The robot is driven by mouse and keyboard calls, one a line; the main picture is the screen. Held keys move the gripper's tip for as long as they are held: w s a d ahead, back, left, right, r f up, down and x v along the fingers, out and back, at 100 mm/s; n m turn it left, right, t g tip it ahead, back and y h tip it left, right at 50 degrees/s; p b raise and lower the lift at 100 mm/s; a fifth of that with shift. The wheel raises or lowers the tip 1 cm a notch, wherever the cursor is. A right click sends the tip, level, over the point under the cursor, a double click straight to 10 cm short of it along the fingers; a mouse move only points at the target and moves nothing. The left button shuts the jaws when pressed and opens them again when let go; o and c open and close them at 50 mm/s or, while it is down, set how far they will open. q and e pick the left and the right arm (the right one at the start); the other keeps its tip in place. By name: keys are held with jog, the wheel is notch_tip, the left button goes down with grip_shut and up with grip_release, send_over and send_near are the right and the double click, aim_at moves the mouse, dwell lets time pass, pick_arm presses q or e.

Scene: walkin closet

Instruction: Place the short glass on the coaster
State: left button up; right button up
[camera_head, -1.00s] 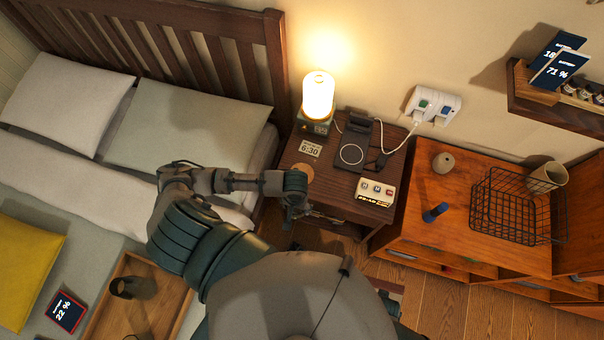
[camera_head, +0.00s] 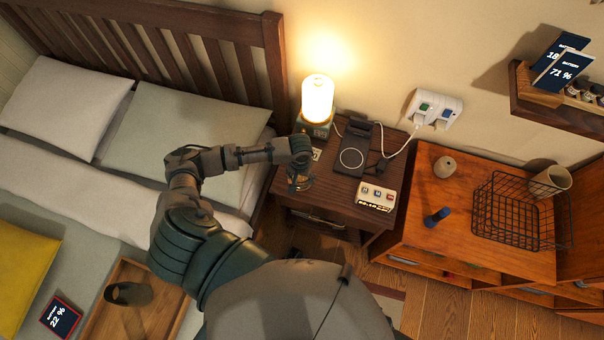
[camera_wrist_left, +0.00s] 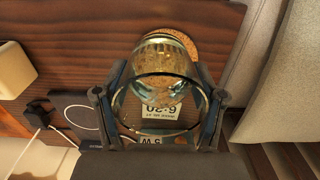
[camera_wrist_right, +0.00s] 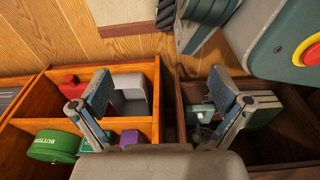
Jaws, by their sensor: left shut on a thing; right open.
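My left gripper (camera_head: 299,178) is above the front left of the dark wooden nightstand (camera_head: 335,190). In the left wrist view the left gripper (camera_wrist_left: 160,98) is shut on the clear short glass (camera_wrist_left: 158,75), one finger on each side. The round cork coaster (camera_wrist_left: 184,36) shows past the far end of the glass and is partly hidden by it. I cannot tell whether the glass touches the coaster. My right gripper (camera_wrist_right: 148,95) is open and empty above open wooden compartments.
A lit lamp (camera_head: 317,100), a dark charging stand (camera_head: 352,155) and a small cream box with buttons (camera_head: 376,195) stand on the nightstand. A wire basket (camera_head: 515,210) is on the orange cabinet at right.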

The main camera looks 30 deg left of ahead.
pick_arm(q)
jog(key=shift+w+a+f, duration=0.1)
jog(key=shift+w+a, duration=0.25)
jog(key=shift+w, duration=0.25)
jog(key=shift+w+a+f, duration=0.1)
jog(key=shift+w+a, duration=0.25)
jog(key=shift+w, duration=0.25)
jog(key=shift+w+a+f, duration=0.1)
jog(key=shift+w+a, duration=0.1)
notch_tip(320, 180, down, 3)
jog(key=shift+f+b, duration=0.1)
jog(key=shift+b, duration=0.5)
jog(key=shift+f, duration=0.1)
jog(key=shift+d, duration=0.15)
pick_arm(e)
jog(key=w+r, duration=0.2)
jog(key=shift+w+a+r, duration=0.25)
jog(key=shift+a+r, duration=0.05)
pick_arm(q)
jog(key=o, duration=1.4)
pick_arm(e)
jog(key=shift+a, duration=0.1)
